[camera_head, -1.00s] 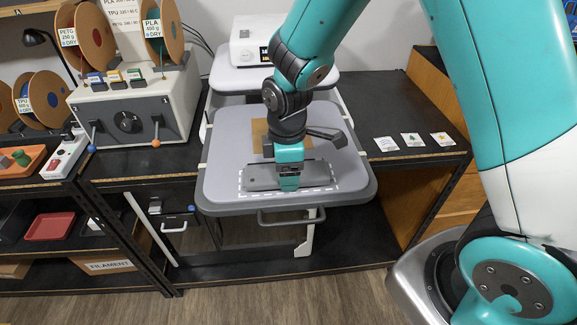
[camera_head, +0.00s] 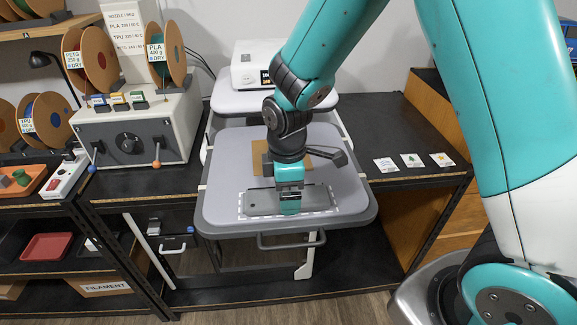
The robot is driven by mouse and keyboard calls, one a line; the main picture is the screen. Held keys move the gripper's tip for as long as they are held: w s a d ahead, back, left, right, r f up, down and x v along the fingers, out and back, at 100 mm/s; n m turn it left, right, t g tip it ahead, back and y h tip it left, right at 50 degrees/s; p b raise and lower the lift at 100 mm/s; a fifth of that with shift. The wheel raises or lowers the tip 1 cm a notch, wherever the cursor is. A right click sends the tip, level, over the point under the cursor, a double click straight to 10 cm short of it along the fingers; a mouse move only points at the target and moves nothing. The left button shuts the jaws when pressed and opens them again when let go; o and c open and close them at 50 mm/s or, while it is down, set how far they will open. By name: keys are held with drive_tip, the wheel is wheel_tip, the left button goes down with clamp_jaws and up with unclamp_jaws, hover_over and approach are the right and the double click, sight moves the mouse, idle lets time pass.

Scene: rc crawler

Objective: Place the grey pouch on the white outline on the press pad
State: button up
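The grey pouch (camera_head: 262,203) is a flat, dark grey oblong on the lower part of the grey press pad (camera_head: 222,175). It lies inside the dashed white outline (camera_head: 337,200), whose edges show around it. My gripper (camera_head: 290,210) points down over the middle of the pouch and hides part of it. I cannot tell whether the fingers are closed on the pouch or touching it.
A brown square (camera_head: 258,158) lies on the pad behind my gripper, with a dark lever (camera_head: 338,158) beside it. A white controller box (camera_head: 250,68) stands at the back. Three small cards (camera_head: 412,160) lie on the black bench to the right. A spool machine (camera_head: 135,130) stands left.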

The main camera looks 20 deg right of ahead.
wheel_tip(320, 180, up, 10)
drive_tip(key=b, duration=0.1)
drive_tip(key=s+a+r+m+y, duration=0.2)
drive_tip(key=s+r+m, duration=0.1)
drive_tip(key=s, duration=0.6)
drive_tip(key=s+a+r+m+y, duration=0.2)
drive_tip(key=s+r+m, duration=0.1)
drive_tip(key=s, duration=0.6)
drive_tip(key=shift+s+a+m, duration=0.2)
drive_tip(key=shift+s+m, duration=0.1)
drive_tip(key=shift+m, duration=0.4)
drive_tip(key=shift+r, duration=0.1)
drive_tip(key=shift+f+b, duration=0.8)
drive_tip(key=shift+b, duration=0.15)
